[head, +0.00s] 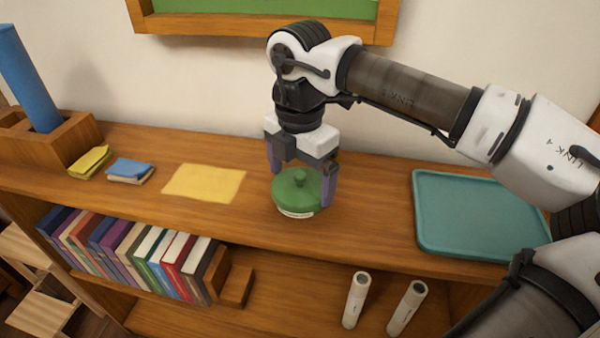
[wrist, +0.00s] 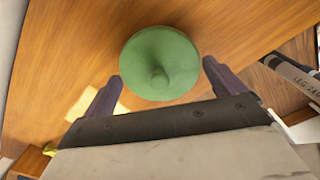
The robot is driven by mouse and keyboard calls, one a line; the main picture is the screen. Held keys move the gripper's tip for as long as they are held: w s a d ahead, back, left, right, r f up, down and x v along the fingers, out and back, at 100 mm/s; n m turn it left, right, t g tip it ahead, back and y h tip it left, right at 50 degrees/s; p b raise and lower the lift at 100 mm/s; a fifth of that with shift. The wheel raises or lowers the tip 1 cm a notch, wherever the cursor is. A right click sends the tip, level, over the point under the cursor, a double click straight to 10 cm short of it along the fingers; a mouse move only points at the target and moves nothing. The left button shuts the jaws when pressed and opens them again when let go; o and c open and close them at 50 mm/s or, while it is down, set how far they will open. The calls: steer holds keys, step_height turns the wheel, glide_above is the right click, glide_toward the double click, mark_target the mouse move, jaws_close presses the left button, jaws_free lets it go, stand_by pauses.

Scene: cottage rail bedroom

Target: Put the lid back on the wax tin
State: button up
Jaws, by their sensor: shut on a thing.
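The green round lid (head: 297,184) with a small knob is over the wax tin (head: 296,213), whose pale label shows just below it on the shelf top. The lid looks level and lined up with the tin; I cannot tell whether it is fully seated. My gripper (head: 301,188) points down from above, with one purple finger on each side of the lid, shut on it. In the wrist view the lid (wrist: 160,62) lies between the two fingers and hides the tin below.
A teal tray (head: 475,215) lies to the right on the wooden shelf top (head: 370,215). A yellow sheet (head: 205,183), blue and yellow pads (head: 92,162) and a wooden holder (head: 60,140) lie to the left. Books (head: 140,255) and two white tubes (head: 356,300) stand on the lower shelf.

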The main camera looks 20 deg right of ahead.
steer(key=shift+f+b, duration=0.15)
steer(key=shift+b, duration=0.25)
steer(key=o, duration=0.6)
